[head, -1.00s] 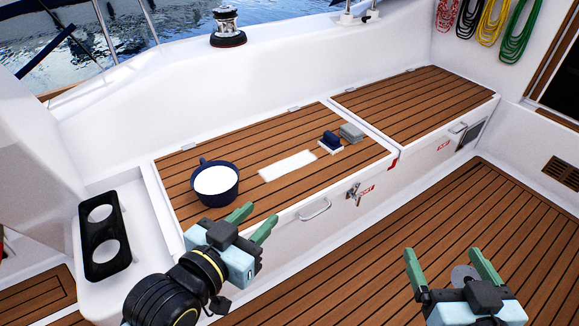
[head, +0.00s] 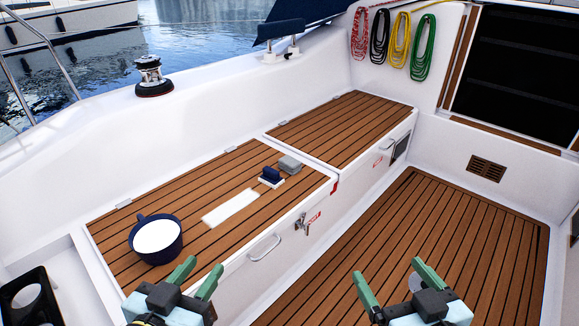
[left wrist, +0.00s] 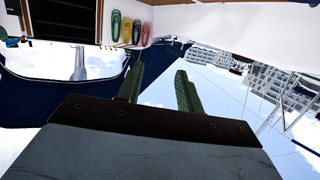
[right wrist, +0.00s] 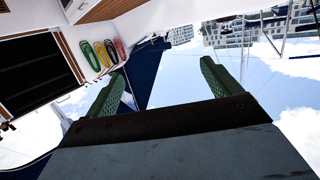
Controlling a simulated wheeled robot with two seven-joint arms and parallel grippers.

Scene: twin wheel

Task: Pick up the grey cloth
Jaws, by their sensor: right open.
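The grey cloth (head: 290,164) is a small folded block on the slatted wooden bench, near the bench's far right part. It lies just behind a blue-handled white brush or scrubber (head: 271,177). My left gripper (head: 194,273) is open and empty, in front of the bench and well short of the cloth. My right gripper (head: 396,277) is open and empty over the deck, to the right of the bench. Both wrist views show spread fingers with nothing between them, in the left wrist view (left wrist: 160,85) and the right wrist view (right wrist: 165,85); the cloth is in neither.
A blue pot with white contents (head: 156,239) stands on the bench at the left. A white patch (head: 231,208) lies between it and the brush. The bench front has a handle (head: 265,247) and a latch (head: 302,224). A black cup holder (head: 30,300) is at lower left.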

